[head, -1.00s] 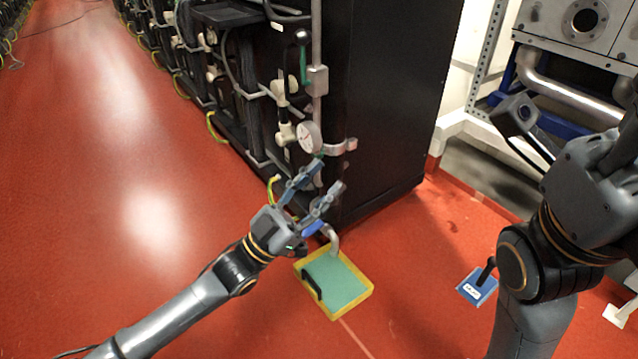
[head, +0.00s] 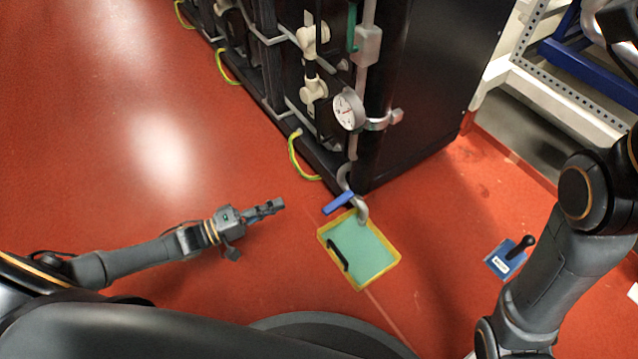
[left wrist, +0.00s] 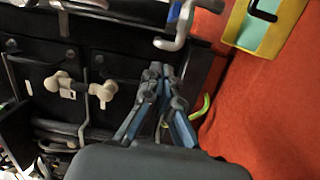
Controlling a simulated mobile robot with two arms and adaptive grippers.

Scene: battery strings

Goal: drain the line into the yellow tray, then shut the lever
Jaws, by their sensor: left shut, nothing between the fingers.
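The yellow tray (head: 381,274) lies on the red floor at the rack's corner, with a green inside and a black handle. A grey bent spout (head: 362,211) ends over its back edge. The blue lever (head: 338,204) sits beside the spout, slanting across the pipe. I cannot make out any stream. My left gripper (head: 280,205) is shut and empty, left of the lever and apart from it. The left wrist view shows its closed fingers (left wrist: 158,70), the spout (left wrist: 177,30) and the tray's rim (left wrist: 250,50). My right arm is at the right; its gripper is out of view.
A black rack (head: 425,90) with a round gauge (head: 348,109) and a green handle (head: 352,28) stands behind the tray. A blue plate with a black handle (head: 512,258) lies on the floor at right. The floor at left is clear.

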